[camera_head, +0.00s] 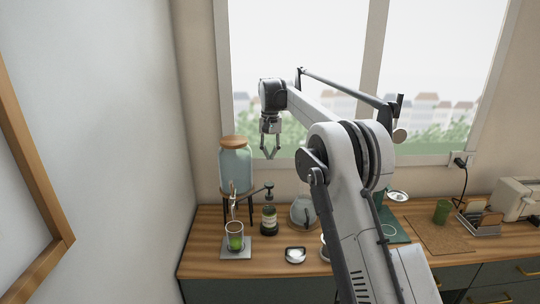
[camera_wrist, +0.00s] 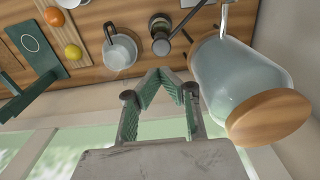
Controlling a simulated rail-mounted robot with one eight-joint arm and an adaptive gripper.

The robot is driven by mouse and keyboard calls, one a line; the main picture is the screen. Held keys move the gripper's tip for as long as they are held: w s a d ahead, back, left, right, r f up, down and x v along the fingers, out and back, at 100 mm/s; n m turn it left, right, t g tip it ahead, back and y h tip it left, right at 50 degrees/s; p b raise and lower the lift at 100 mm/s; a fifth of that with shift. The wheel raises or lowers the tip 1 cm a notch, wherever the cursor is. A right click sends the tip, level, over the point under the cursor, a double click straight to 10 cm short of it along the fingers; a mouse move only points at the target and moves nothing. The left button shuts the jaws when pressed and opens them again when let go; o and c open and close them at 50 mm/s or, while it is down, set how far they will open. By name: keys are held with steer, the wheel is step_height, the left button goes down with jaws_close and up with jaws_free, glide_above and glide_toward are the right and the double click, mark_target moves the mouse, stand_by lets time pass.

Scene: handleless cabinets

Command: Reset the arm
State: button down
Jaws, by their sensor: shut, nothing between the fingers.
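My gripper (camera_head: 270,152) is raised in front of the window in the head view, pointing down, above the wooden counter (camera_head: 205,262) and to the right of the glass dispenser. In the wrist view my gripper (camera_wrist: 167,76) has its green-padded fingers angled in to meet near the tips. It is shut and empty, apart from everything around it. My arm rises from the lower right of the head view and covers part of the counter's middle.
The glass dispenser (camera_head: 235,164) with a wooden lid stands at the counter's left.

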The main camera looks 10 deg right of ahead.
steer(key=shift+r, duration=0.1)
stand_by(0.4)
steer(key=s+d+r+t+b, duration=0.1)
steer(key=s+d+r, duration=0.15)
steer(key=s, duration=0.55)
steer(key=s+d+r+t+b, duration=0.15)
steer(key=s+r, duration=0.25)
steer(key=s, duration=0.5)
steer(key=s+d+r+t+b, duration=0.15)
steer(key=s+r, duration=0.25)
steer(key=s, duration=0.4)
steer(key=s+d+f+t+b, duration=0.1)
steer(key=s+f, duration=0.4)
steer(key=s, duration=0.4)
steer(key=s+d+f+t+b, duration=0.1)
steer(key=s+f, duration=0.5)
steer(key=s, duration=0.4)
steer(key=s+d+f+n+t+b, duration=0.1)
steer(key=s+f, duration=0.5)
steer(key=s, duration=0.3)
steer(key=shift+s+d, duration=0.25)
steer(key=shift+s, duration=0.05)
